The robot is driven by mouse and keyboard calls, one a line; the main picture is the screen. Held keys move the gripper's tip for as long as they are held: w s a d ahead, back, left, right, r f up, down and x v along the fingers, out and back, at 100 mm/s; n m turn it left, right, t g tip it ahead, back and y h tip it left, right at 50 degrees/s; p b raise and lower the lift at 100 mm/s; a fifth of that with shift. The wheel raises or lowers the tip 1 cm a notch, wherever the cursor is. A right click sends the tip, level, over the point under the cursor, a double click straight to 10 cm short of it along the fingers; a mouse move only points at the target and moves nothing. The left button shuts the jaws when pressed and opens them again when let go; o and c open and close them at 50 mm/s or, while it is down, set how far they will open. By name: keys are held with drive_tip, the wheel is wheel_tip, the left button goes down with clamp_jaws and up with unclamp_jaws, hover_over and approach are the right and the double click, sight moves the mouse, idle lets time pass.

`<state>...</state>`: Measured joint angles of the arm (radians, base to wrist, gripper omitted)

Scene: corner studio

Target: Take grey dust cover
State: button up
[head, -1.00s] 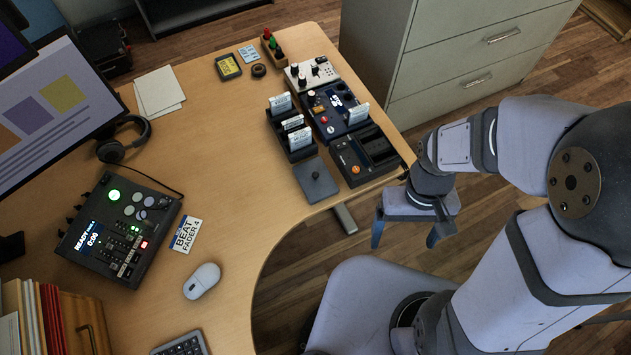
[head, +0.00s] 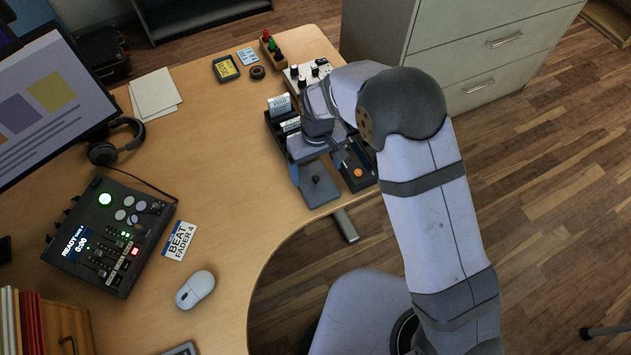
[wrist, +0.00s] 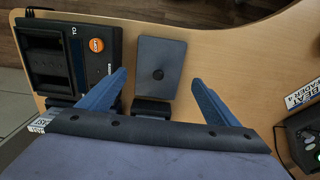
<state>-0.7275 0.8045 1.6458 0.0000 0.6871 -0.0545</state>
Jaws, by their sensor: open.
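The grey dust cover (head: 320,189) is a flat dark-grey plate with a small black knob in its middle. It lies on the desk near the front edge, beside the device with the orange button. In the wrist view the cover (wrist: 160,62) is ahead of my gripper, its knob centred between the fingers. My gripper (wrist: 160,82) is open and empty, its fingertips on either side of the cover's near part. In the head view my gripper (head: 316,170) hangs over the cover's far end. Its height above the cover is hard to tell.
The orange-button device (wrist: 70,55) stands close left of the cover in the wrist view. A dark card rack (head: 270,120) is just behind the cover. A mixer (head: 110,235), a label card (head: 180,241) and a mouse (head: 195,289) lie left. Desk between is clear.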

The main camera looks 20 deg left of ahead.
sight(317, 181)
drive_tip(key=shift+d+f+p, duration=0.15)
drive_tip(key=shift+f+p, duration=0.7)
drive_tip(key=shift+f, duration=0.8)
drive_tip(key=shift+f+p, duration=0.8)
drive_tip(key=shift+f, duration=1.25)
drive_tip(key=shift+c, duration=0.6)
drive_tip(key=c, duration=0.7)
